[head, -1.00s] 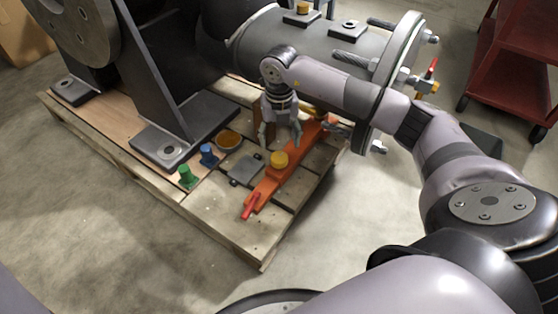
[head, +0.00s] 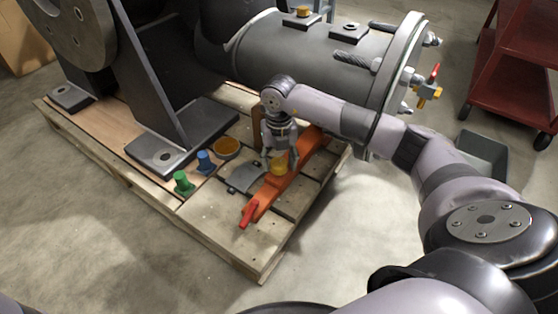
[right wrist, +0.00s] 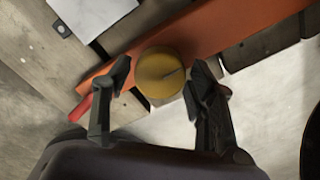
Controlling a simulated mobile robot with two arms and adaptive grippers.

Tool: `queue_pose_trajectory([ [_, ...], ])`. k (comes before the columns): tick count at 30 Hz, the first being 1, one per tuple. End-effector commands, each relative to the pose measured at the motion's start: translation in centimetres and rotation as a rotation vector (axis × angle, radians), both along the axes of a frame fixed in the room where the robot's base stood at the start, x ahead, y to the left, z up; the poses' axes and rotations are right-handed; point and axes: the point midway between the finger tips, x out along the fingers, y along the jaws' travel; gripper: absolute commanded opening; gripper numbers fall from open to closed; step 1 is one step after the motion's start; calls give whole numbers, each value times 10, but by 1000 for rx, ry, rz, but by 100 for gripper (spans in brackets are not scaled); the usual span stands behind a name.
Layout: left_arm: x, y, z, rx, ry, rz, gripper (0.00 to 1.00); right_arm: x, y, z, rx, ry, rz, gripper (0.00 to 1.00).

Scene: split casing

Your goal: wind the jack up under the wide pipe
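The orange jack (head: 262,200) lies on the pallet below and in front of the wide grey pipe (head: 295,55). It has a red handle end (head: 248,214) and a round yellow knob (head: 278,167) on top. My right gripper (head: 280,158) is at the knob, pointing down. In the right wrist view the open right gripper (right wrist: 161,72) has one finger on each side of the yellow knob (right wrist: 161,73); narrow gaps show between fingers and knob. The orange body (right wrist: 230,28) runs beneath. Part of the jack is hidden by the gripper in the head view. My left gripper is not in view.
A green peg (head: 183,184), a blue peg (head: 206,162), an amber round dish (head: 227,147) and a grey plate (head: 244,178) lie left of the jack on the wooden pallet (head: 225,235). A red cart (head: 512,75) stands at right. Floor in front is clear.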

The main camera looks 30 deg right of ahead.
Motion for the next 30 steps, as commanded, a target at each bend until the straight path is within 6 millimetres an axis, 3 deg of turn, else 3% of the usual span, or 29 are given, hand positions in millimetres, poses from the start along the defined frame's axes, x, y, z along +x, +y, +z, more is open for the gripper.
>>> queue_pose_trajectory([
  [15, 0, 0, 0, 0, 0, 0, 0, 0, 0, 0, 0, 0, 0, 15],
  [23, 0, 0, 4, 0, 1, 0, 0, 0, 0, 1, 0, 0, 22, 14],
  [30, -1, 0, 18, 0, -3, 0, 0, 0, 0, 4, -1, 1, 132, 14],
])
